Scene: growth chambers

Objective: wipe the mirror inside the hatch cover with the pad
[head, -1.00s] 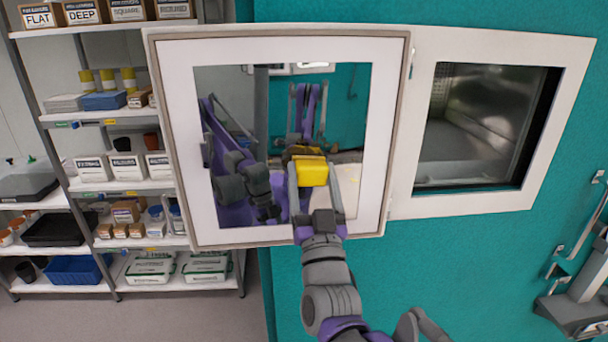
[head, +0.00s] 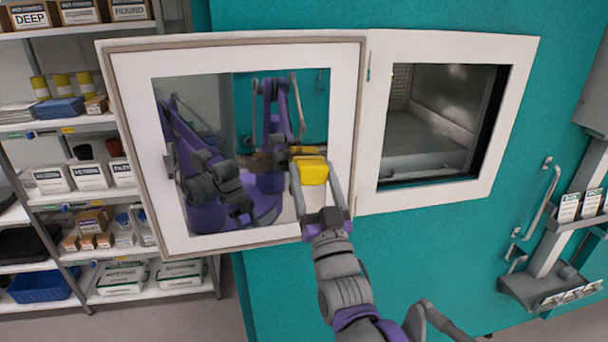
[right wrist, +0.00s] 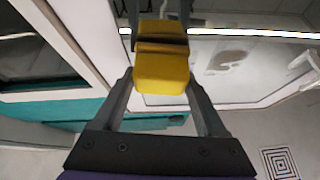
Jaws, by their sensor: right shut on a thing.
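The hatch cover (head: 131,130) stands open, its white inner frame facing me. The mirror (head: 215,110) fills its middle and reflects my purple and grey body and arms. My right gripper (head: 318,182) is shut on the yellow pad (head: 313,171), at the mirror's right edge about mid-height. In the right wrist view, the pad (right wrist: 162,73) sits between the fingers with its reflection just beyond it. The two are very close; I cannot tell whether the pad touches the glass. A pale smudge (right wrist: 229,60) shows on the mirror beside the pad. My left gripper appears only as a reflection.
The hatch opening (head: 440,120), with a white frame, is right of the cover in the teal wall (head: 300,290). Shelves (head: 75,200) with boxes and tubs stand at left. A wall rack (head: 550,285) and handle (head: 540,200) are at right.

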